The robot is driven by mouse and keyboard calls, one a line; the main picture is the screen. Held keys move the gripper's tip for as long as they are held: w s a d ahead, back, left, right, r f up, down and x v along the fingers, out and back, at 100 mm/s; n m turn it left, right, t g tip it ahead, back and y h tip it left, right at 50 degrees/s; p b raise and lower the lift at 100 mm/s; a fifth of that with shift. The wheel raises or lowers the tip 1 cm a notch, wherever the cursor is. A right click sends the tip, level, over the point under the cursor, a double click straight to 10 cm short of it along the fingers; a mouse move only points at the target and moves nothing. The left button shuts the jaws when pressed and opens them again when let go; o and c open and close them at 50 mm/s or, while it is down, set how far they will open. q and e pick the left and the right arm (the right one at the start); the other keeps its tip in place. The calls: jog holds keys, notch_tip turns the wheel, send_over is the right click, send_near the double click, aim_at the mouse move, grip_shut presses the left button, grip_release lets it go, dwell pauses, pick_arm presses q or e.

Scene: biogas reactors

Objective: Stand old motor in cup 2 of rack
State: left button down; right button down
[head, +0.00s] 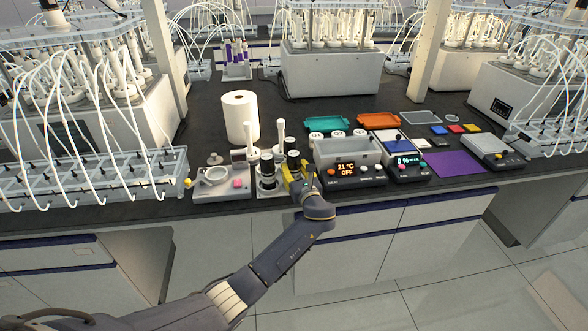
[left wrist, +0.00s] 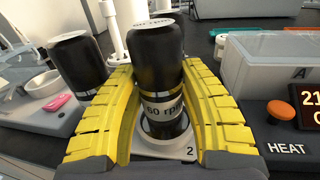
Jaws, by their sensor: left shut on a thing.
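The old motor (left wrist: 155,75), a black cylinder with a pale "60 rpm" band, stands upright between the yellow fingers of my left gripper (left wrist: 160,125). The gripper is shut on it. Its lower end is at the round cup by the number 2 on the pale rack (left wrist: 178,150); I cannot tell if it rests on the cup's bottom. In the head view the motor (head: 293,160) and my left gripper (head: 297,182) are at the rack's right side. A second black motor (left wrist: 78,68) stands to the left of the gripper. My right gripper is not in view.
A heater box (head: 350,172) reading 21 °C OFF stands close to the right of the gripper. A stand with a dish (head: 215,175) is on the left. White rods (head: 281,133) rise behind the rack, and a paper roll (head: 240,116) stands further back.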

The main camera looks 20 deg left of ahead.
pick_arm(q)
jog(key=shift+f, duration=0.1)
jog(key=c, duration=0.9)
grip_release()
jog(key=shift+o, duration=0.2)
